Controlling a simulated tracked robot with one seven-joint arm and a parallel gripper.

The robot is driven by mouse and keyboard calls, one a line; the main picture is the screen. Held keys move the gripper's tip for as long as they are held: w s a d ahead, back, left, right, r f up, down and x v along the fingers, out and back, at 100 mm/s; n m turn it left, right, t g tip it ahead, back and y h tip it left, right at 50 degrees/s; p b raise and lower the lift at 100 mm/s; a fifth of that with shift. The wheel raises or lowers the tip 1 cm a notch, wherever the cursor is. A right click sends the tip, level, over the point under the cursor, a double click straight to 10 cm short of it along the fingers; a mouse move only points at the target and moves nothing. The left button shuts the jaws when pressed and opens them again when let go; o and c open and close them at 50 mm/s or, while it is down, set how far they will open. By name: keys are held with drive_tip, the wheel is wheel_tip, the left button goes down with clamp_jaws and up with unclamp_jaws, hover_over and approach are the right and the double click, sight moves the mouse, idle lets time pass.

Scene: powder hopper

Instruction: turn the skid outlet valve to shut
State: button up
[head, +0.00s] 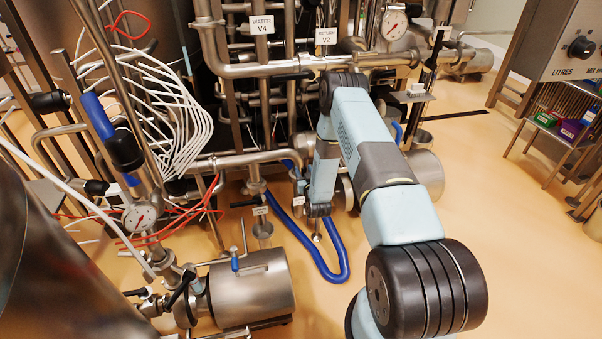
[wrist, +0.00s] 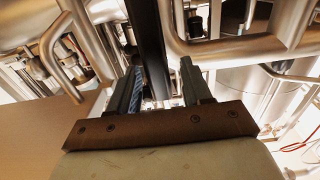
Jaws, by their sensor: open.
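In the wrist view my gripper (wrist: 160,68) is open, with its two dark fingers apart. A long black bar (wrist: 148,45) runs between the fingers; it looks like a valve lever, but I cannot tell whether either finger touches it. In the head view my arm reaches to the pipework at the centre, and my fingers are not clearly visible there. A black valve handle (head: 244,203) sits on a pipe left of my arm's end, beside a small tag (head: 260,210) too small to read. I cannot tell which valve is the skid outlet valve.
Steel pipes (head: 290,66) with WATER V4 (head: 261,25) and RETURN V2 (head: 327,37) signs stand behind my arm. A blue hose (head: 325,272) loops on the floor. A steel pump motor (head: 252,287) stands front left. The floor at right (head: 500,240) is clear.

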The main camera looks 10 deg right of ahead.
drive_tip(key=shift+w, duration=0.1)
drive_tip(key=shift+c, duration=0.2)
clamp_jaws()
idle(0.4)
drive_tip(key=shift+a, duration=0.55)
drive_tip(key=shift+d, duration=0.25)
